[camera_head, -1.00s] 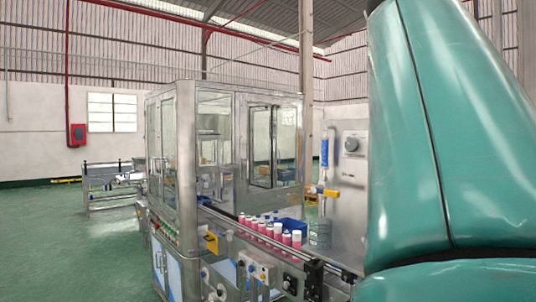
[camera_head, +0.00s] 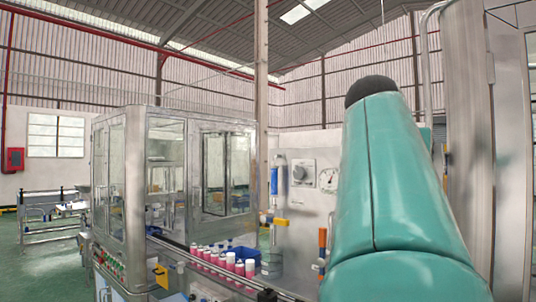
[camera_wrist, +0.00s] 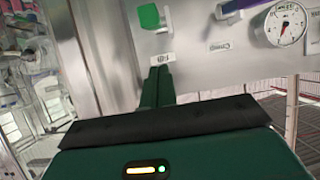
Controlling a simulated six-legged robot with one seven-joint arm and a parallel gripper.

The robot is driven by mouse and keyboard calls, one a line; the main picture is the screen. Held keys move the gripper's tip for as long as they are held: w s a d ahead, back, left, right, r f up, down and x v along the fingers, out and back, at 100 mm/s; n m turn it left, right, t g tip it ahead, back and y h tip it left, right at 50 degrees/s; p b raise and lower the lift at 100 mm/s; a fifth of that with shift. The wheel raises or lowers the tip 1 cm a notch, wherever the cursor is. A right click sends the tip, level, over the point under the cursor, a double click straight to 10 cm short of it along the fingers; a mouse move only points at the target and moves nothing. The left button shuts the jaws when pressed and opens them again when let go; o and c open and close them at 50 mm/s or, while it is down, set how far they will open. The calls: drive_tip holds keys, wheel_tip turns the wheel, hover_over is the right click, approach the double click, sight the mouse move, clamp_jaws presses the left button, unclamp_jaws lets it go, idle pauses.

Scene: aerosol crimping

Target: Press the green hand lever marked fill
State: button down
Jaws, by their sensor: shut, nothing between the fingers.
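In the wrist view a green block-like handle (camera_wrist: 149,16), apparently the hand lever, stands out from a pale metal panel (camera_wrist: 190,50) near the top edge. My gripper (camera_wrist: 160,70) shows as two dark green fingers side by side, shut and empty. Its tips are just below the green handle in the picture, near a small white label (camera_wrist: 162,59) whose lettering is too blurred to read surely. I cannot tell how far the tips are from the panel. In the head view my teal arm hides the gripper and the lever.
A dial gauge (camera_wrist: 285,24) and a purple handle (camera_wrist: 240,5) are right of the green one.

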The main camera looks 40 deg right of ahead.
drive_tip(key=f, duration=0.1)
drive_tip(key=a+f, duration=0.1)
drive_tip(key=f, duration=0.1)
drive_tip(key=shift+f, duration=0.1)
drive_tip(key=shift+a, duration=0.25)
drive_tip(key=shift+d+f, duration=0.1)
drive_tip(key=shift+d, duration=0.05)
